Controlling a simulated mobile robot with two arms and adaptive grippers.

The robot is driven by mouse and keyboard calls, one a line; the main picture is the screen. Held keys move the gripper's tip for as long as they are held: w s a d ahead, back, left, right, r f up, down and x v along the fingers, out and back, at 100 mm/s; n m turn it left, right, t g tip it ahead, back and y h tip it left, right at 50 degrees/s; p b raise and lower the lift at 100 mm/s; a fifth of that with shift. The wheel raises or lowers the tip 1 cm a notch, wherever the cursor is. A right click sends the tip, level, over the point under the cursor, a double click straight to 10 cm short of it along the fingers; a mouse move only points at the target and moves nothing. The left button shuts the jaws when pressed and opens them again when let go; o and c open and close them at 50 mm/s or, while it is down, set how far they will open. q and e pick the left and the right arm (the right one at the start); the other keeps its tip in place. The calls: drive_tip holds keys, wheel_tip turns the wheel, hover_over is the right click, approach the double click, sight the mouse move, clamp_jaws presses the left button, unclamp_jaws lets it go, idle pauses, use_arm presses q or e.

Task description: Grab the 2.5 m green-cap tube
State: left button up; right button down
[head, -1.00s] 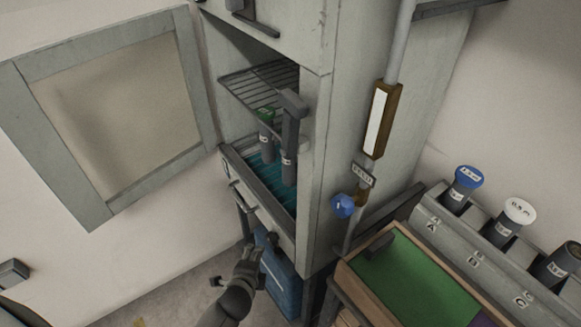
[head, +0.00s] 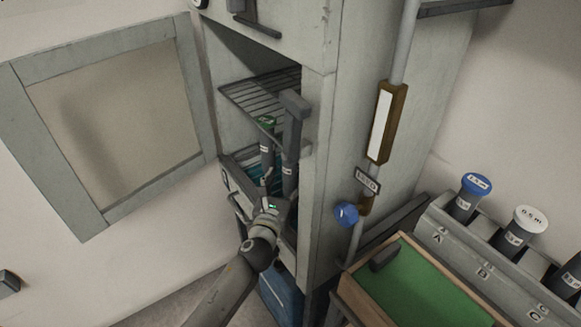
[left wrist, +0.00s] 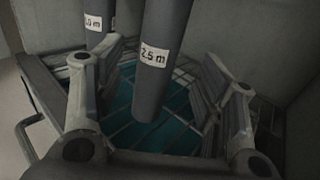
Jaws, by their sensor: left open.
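A dark tube with a green cap (head: 266,122) stands inside the open cabinet, under the wire shelf. A second dark tube (head: 288,172) stands just right of it, its top hidden behind a grey bar. My left gripper (head: 268,190) is open at the cabinet opening, low in front of the tubes. In the left wrist view, a tube labelled 2.5 m (left wrist: 162,55) hangs into the space between the open fingers (left wrist: 160,75). Another tube (left wrist: 95,22), its label partly unclear, is behind to the left. Neither cap shows there. My right gripper is not in view.
The cabinet door (head: 110,120) stands open to the left. The wire shelf (head: 262,92) lies above the gripper. A rack (head: 475,265) with blue-capped and white-capped tubes stands at right, beside a green-topped tray (head: 425,290). A blue knob (head: 346,213) sits on a pipe.

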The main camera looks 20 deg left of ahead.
sight(288, 173)
use_arm(q)
drive_tip(key=shift+w+a+f, duration=0.1)
drive_tip(key=shift+w, duration=1.5)
drive_tip(key=shift+w+a+f, duration=0.1)
drive_tip(key=shift+w, duration=1.45)
drive_tip(key=shift+r, duration=0.1)
drive_tip(key=shift+s, duration=0.1)
drive_tip(key=c, duration=1.2)
drive_tip(key=shift+c, duration=0.9)
drive_tip(key=shift+r, duration=0.1)
